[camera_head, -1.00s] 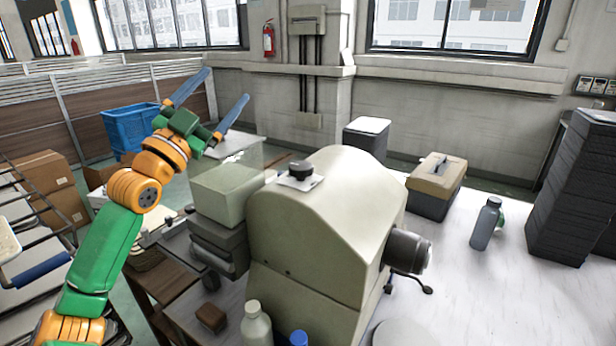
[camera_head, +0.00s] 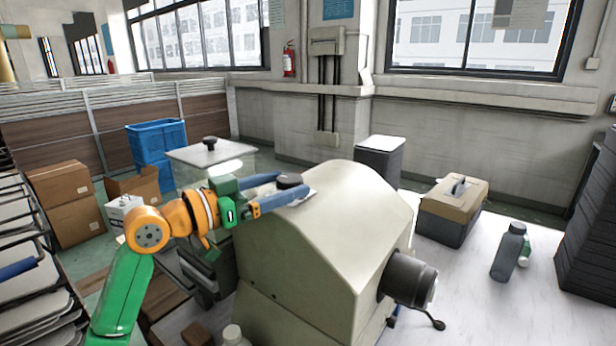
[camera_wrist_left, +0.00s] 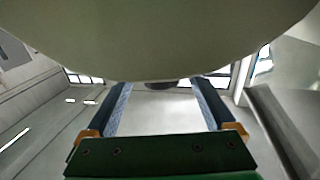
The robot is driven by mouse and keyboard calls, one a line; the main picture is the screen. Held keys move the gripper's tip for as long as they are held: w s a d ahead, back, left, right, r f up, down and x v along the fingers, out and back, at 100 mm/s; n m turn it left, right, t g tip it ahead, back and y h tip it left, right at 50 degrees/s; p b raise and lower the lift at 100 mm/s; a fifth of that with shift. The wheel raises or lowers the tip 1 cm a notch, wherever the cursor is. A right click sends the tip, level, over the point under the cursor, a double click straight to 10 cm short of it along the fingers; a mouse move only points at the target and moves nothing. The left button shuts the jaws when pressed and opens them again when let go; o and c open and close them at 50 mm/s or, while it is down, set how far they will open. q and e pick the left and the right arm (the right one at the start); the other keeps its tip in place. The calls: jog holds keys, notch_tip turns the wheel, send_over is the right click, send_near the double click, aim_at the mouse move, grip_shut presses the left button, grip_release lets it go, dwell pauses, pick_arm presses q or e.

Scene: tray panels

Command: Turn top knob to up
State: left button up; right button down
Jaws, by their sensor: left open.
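The top knob (camera_head: 289,181) is a black round knob on a small pale plate on top of the beige machine (camera_head: 345,215). My left gripper (camera_head: 292,185) is open, its two blue fingers reaching right, with the tips at the knob, one on its far side and one on its near side. I cannot tell whether they touch it. In the left wrist view the fingers (camera_wrist_left: 162,84) are spread apart. A small dark piece (camera_wrist_left: 163,85) shows between their tips, mostly hidden by a large pale curved surface. My right gripper is out of view.
A dark cylinder with a crank (camera_head: 408,278) sticks out of the machine's right side. Another black knob (camera_head: 210,143) sits on a pale lid behind my arm. A toolbox (camera_head: 453,208) and a grey bottle (camera_head: 508,252) stand on the table at right, with clear tabletop between.

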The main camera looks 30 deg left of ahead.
aim_at(301, 178)
pick_arm(q)
jog(key=p+x, duration=0.2)
jog(key=x, duration=0.1)
jog(key=p+x, duration=0.1)
jog(key=x, duration=0.1)
jog(key=shift+r, duration=0.35)
jog(key=shift+w+d+f, duration=0.1)
jog(key=shift+w+f, duration=0.1)
jog(key=shift+w, duration=0.1)
jog(key=shift+s, duration=0.1)
jog(key=c, duration=1.4)
jog(key=shift+o, duration=0.2)
jog(key=shift+f+m+g+h+b, duration=0.35)
jog(key=shift+h+b, duration=0.25)
jog(key=shift+b, duration=0.2)
jog(key=shift+s+d+r+m+g+h+b, duration=0.15)
jog(key=shift+r+m+g+h+b, duration=0.2)
jog(key=shift+m+h, duration=0.3)
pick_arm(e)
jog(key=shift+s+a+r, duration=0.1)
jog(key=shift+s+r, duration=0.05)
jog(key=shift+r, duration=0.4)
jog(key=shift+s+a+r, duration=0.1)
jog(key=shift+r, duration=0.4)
pick_arm(q)
jog(key=o, duration=1.4)
jog(key=shift+c, duration=0.2)
